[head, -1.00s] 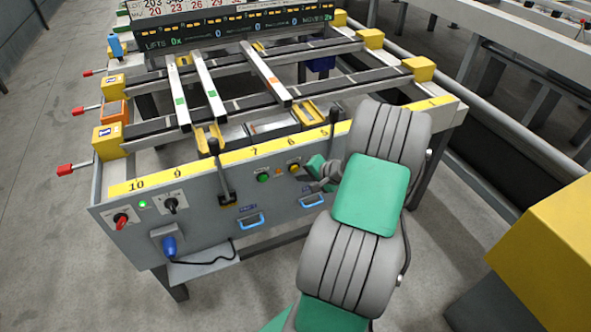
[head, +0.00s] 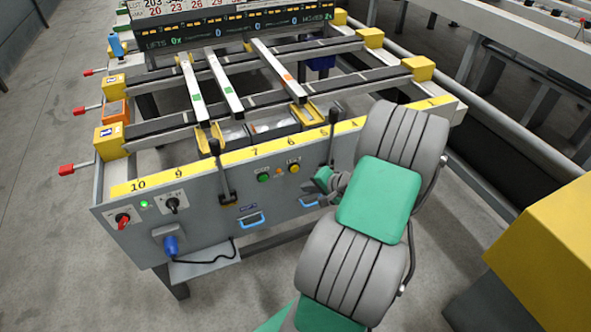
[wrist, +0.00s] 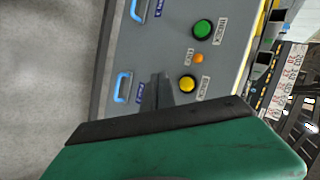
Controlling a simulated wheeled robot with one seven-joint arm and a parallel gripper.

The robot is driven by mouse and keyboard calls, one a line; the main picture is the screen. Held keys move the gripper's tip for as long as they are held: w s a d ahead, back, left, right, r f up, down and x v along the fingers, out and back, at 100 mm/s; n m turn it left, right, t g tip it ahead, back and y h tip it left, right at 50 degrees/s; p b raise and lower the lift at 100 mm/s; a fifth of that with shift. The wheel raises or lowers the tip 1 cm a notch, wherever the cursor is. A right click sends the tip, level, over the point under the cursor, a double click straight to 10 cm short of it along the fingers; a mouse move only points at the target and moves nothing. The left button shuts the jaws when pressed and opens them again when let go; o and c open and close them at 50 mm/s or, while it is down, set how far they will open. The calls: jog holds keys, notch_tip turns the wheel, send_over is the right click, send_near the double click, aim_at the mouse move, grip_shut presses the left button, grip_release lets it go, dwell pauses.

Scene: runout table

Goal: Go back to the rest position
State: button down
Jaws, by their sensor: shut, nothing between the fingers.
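My gripper (head: 324,178) is in front of the grey control panel (head: 290,205) of the runout table, just right of the yellow button; my arm partly hides it in the head view. In the wrist view the fingers of my gripper (wrist: 158,92) are together and empty. They point toward the panel, near the yellow button (wrist: 187,84) and below the green button (wrist: 203,29) in that picture. Whether they touch the panel cannot be told.
Three pale bars lie across the dark rails: two with green marks (head: 192,88) (head: 224,84) and one with an orange mark (head: 277,70). Black levers (head: 222,170) (head: 333,125) and blue handles (head: 250,221) stick out in front. A yellow block (head: 545,250) stands at right. Floor at left is clear.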

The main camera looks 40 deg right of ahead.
dwell(0.4)
jog(key=w+a+r+n+g+p, duration=0.1)
jog(key=a+r+n+g+p, duration=0.1)
jog(key=a+r+n, duration=0.35)
jog(key=w+a+r+n+g+p, duration=0.25)
jog(key=a+r, duration=0.45)
jog(key=a, duration=0.4)
jog(key=s+a+r+n+g+h+p, duration=0.1)
jog(key=s+a+r+n+p, duration=0.3)
jog(key=s+a+r, duration=0.8)
jog(key=a+n+g, duration=0.1)
jog(key=a+n, duration=0.1)
jog(key=shift+a+r, duration=0.2)
jog(key=shift+a, duration=0.1)
dwell(3.1)
